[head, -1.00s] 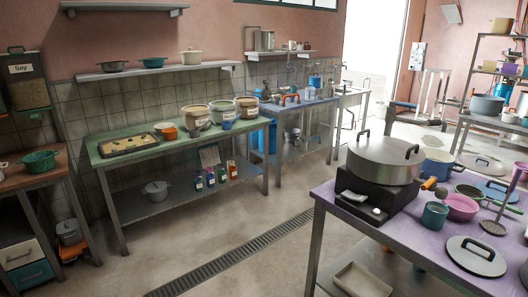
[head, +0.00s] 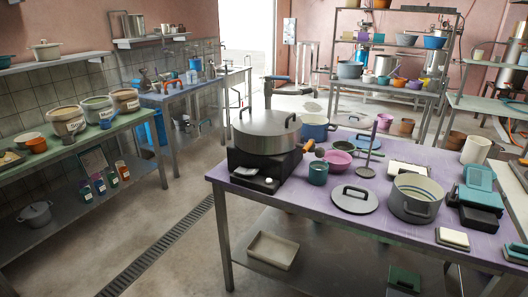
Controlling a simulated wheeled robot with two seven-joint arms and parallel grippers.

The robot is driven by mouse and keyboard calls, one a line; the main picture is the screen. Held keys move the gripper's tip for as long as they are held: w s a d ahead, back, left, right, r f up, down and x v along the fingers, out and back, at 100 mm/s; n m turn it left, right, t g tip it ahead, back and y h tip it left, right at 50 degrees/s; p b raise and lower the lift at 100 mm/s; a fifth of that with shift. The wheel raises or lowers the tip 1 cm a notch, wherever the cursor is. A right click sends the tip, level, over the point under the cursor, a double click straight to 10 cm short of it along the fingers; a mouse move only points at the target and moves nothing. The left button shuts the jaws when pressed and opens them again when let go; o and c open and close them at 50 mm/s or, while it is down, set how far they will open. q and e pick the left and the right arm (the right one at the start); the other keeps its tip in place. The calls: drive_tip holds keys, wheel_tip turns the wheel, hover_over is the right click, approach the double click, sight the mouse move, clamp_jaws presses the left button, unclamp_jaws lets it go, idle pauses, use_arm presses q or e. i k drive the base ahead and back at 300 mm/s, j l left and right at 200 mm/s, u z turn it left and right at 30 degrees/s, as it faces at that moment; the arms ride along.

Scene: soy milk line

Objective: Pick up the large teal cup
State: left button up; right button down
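A teal cup (head: 318,172) stands upright on the purple tabletop (head: 300,203), right of a black burner that carries a large lidded steel pot. A pink bowl (head: 337,162) is close behind it on the right, and a pot lid lies in front of it on the right. The cup looks clear of anything on top of it. Neither of my grippers is in view.
The burner (head: 262,172) with its steel pot (head: 267,133) stands at the table's left end. A lid (head: 355,199), an open steel pot (head: 416,198), a blue pot (head: 315,128) and a ladle (head: 366,171) crowd the tabletop. Floor left of the table is clear.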

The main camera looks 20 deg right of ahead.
sight(321, 172)
drive_tip(key=z, duration=0.3)
drive_tip(key=i+j+z, duration=0.15)
drive_tip(key=j+z, duration=0.15)
drive_tip(key=i+j+z, duration=0.1)
drive_tip(key=j+z, duration=0.15)
drive_tip(key=j, duration=0.2)
drive_tip(key=j+z, duration=0.3)
drive_tip(key=i+j, duration=0.05)
drive_tip(key=j, duration=0.05)
